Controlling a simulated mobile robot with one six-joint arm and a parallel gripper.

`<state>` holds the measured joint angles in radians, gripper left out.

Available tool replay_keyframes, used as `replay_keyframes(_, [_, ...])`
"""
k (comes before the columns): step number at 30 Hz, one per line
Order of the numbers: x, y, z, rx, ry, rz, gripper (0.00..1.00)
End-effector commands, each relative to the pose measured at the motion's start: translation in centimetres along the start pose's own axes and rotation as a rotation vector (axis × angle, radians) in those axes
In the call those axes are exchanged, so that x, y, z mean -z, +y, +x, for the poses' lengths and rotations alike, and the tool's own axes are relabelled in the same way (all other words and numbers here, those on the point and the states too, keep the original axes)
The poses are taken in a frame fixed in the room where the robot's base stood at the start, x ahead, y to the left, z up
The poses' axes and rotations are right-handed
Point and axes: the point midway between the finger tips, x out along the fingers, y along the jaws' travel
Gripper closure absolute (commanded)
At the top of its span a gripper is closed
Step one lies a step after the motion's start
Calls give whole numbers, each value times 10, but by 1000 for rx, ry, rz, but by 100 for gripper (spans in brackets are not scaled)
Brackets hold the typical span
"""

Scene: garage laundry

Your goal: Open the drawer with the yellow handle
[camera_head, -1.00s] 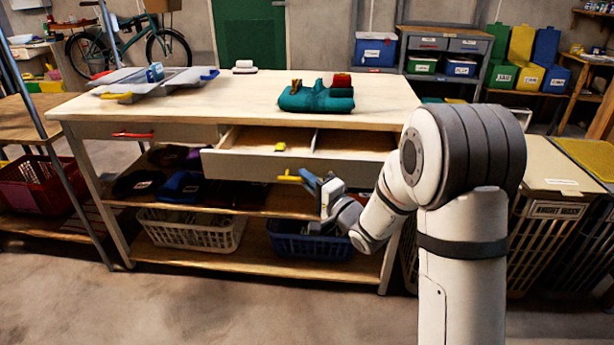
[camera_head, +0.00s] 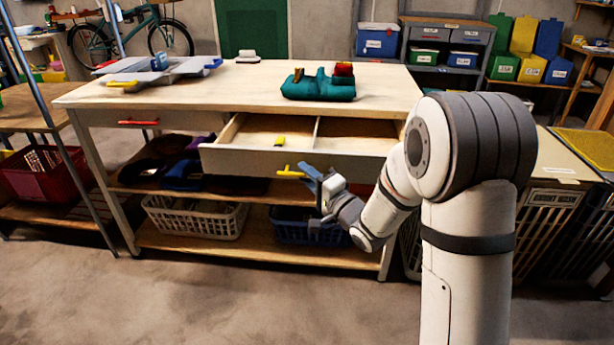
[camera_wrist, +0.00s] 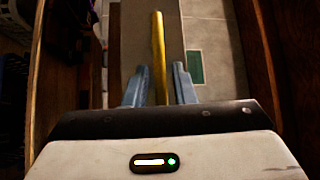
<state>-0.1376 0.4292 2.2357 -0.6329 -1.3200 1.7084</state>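The drawer (camera_head: 248,162) with the yellow handle (camera_head: 290,173) stands pulled out from the front of the workbench. Its open top shows a divider and a small yellow item (camera_head: 280,141) inside. My gripper (camera_head: 312,176) is at the right end of the handle, in front of the drawer face.
A second drawer with a red handle (camera_head: 138,123) is shut at the left. A teal bag (camera_head: 318,88) and a grey tray (camera_head: 160,72) are on the bench top. A white basket (camera_head: 195,217) and a blue basket (camera_head: 290,230) stand on the lower shelf. The floor in front is clear.

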Motion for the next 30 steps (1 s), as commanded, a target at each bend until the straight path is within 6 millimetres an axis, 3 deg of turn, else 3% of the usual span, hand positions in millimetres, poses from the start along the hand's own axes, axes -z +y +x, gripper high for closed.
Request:
replay_keyframes(3, [0, 0, 0, 0, -1, 0, 67])
replay_keyframes(11, [0, 0, -2, 0, -1, 0, 67])
replay_keyframes(24, [1, 0, -67, -1, 1, 0, 67])
replay_keyframes(30, [0, 0, -78, 0, -1, 0, 67])
